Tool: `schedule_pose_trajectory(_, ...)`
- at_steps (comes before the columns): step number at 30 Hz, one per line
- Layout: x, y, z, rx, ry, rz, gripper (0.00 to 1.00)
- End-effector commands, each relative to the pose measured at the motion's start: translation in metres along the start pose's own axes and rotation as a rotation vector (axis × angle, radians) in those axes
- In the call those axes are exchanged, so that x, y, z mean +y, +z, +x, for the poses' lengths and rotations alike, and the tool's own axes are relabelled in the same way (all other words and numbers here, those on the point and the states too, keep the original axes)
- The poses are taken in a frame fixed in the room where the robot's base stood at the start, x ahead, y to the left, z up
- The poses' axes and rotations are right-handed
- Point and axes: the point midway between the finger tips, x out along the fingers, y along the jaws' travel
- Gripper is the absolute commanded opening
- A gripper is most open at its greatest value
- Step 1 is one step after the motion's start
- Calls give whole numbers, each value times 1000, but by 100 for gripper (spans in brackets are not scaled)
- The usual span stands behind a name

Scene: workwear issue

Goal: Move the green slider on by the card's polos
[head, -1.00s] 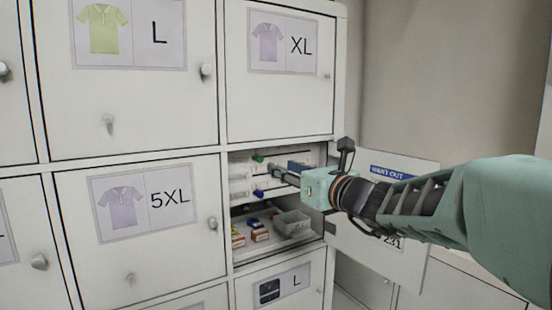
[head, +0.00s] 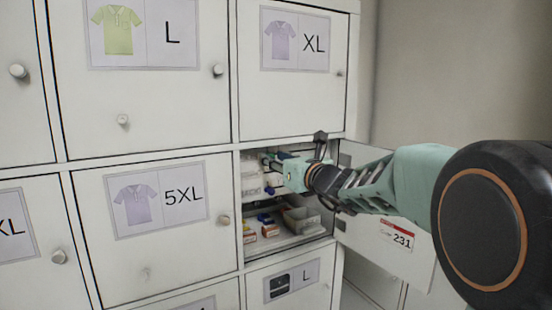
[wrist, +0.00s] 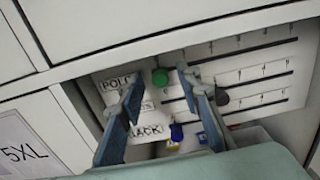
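The green slider (wrist: 160,77) is a round knob at the top left of the slotted white panel (wrist: 285,88) inside the open locker compartment. In the wrist view my gripper (wrist: 158,76) is open, with one finger on each side of the green slider; I cannot tell whether either touches it. A label reading "POLO" (wrist: 114,83) is partly hidden by the left finger. In the head view my gripper (head: 274,160) reaches into the compartment, and I cannot make out the green slider there. The card (head: 397,236) on the open door shows "231"; its upper part is hidden by my arm.
A blue knob (wrist: 176,132) and a dark grey knob (wrist: 222,98) sit on lower rows. A grey bin (head: 302,219) and small boxes (head: 270,231) lie on the compartment floor. Closed doors surround the opening; the open door (head: 350,225) stands to the right.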

Motion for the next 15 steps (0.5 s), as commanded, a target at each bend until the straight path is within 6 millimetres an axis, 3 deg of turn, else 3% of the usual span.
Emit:
schedule_pose_trajectory(3, 0, 0, 0, 0, 0, 0, 32)
schedule_pose_trajectory(12, 0, 0, 0, 0, 0, 0, 0)
schedule_pose_trajectory(15, 0, 0, 0, 0, 0, 0, 0)
